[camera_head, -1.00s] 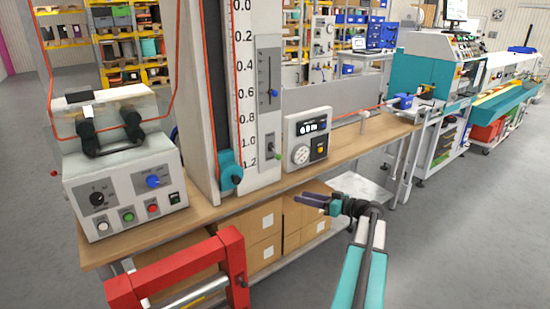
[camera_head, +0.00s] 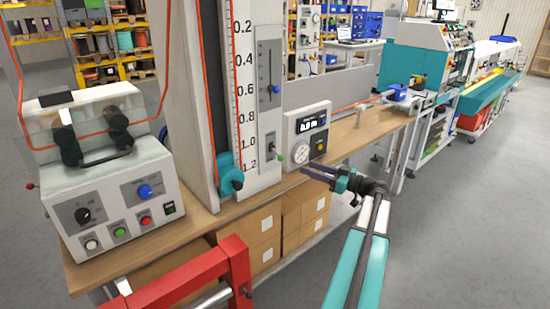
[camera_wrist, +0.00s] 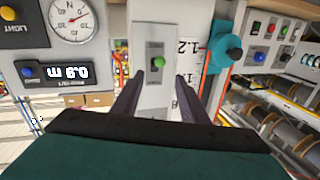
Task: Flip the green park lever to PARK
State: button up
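My gripper (camera_head: 303,170) is to the right of and a little below the knob in the head view. In the wrist view my gripper (camera_wrist: 155,80) has its two dark fingers apart with nothing between them. They look clear of the knob. I cannot read a PARK label.
The meter box (camera_head: 306,137) with dial and display stands close to the right. A control box (camera_head: 115,200) stands at left and a red frame (camera_head: 235,262) in front.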

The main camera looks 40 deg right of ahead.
aim_at(281, 157)
jog(key=shift+w, duration=0.2)
jog(key=shift+w+a+p, duration=0.4)
jog(key=shift+w+p, duration=0.35)
jog(key=shift+w, duration=1.45)
jog(key=shift+w+a+p, duration=0.45)
jog(key=shift+w+p, duration=0.35)
jog(key=shift+w, duration=1.45)
jog(key=shift+w+a+p, duration=0.4)
jog(key=shift+w+p, duration=0.35)
jog(key=shift+w, duration=1.45)
grip_shut()
